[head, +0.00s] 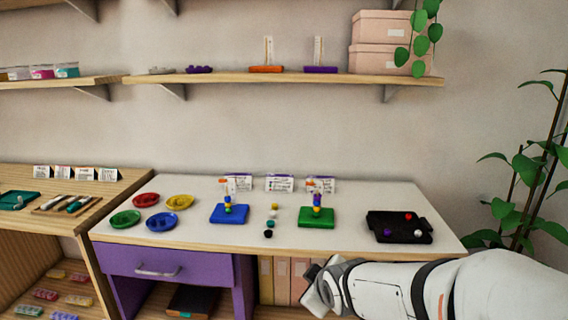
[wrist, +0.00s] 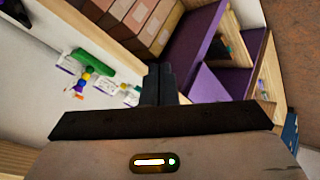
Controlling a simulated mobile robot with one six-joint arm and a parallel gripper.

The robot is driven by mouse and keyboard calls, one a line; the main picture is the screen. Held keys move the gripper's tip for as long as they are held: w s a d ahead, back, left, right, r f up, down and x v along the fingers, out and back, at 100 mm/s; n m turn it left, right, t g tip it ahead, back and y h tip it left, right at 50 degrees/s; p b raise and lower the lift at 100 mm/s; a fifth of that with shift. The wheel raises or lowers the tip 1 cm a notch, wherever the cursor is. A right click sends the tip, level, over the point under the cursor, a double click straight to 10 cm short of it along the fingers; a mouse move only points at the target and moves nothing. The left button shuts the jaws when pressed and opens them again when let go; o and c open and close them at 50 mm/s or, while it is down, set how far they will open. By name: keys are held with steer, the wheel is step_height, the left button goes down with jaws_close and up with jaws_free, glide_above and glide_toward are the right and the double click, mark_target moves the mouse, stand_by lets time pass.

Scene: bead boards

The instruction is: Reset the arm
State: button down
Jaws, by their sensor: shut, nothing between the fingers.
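My arm reaches in from the right in the head view, below the table's front edge, with its wrist bent down near the folders. The fingertips do not show clearly there. In the wrist view my gripper (wrist: 160,84) is shut and empty, its two dark fingers together. A blue board (head: 229,214) and a green board (head: 317,217) stand on the white table (head: 345,236), each with a short stack of coloured beads. The green board (wrist: 93,64) also shows in the wrist view, apart from the fingers.
Red, yellow, green and blue dishes (head: 161,221) sit at the table's left. Loose beads (head: 270,224) lie between the boards. A black tray (head: 398,238) with several beads is at the right. Folders (head: 282,280) and a purple drawer (head: 165,264) are below the tabletop.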

steer(key=s+d+r+m+g+h+p, duration=0.1)
steer(key=s+d+r+m+g+p, duration=0.2)
steer(key=s, duration=0.5)
steer(key=s+d+r+m+g+p, duration=0.3)
steer(key=s+d+r+m+p, duration=0.2)
steer(key=s+r+m+p, duration=0.2)
step_height(320, 180, up, 3)
steer(key=shift+s+f+m+g+h+p, duration=0.1)
steer(key=shift+s+m+g+h+p, duration=0.25)
steer(key=shift+s+p, duration=0.35)
steer(key=shift+d, duration=0.1)
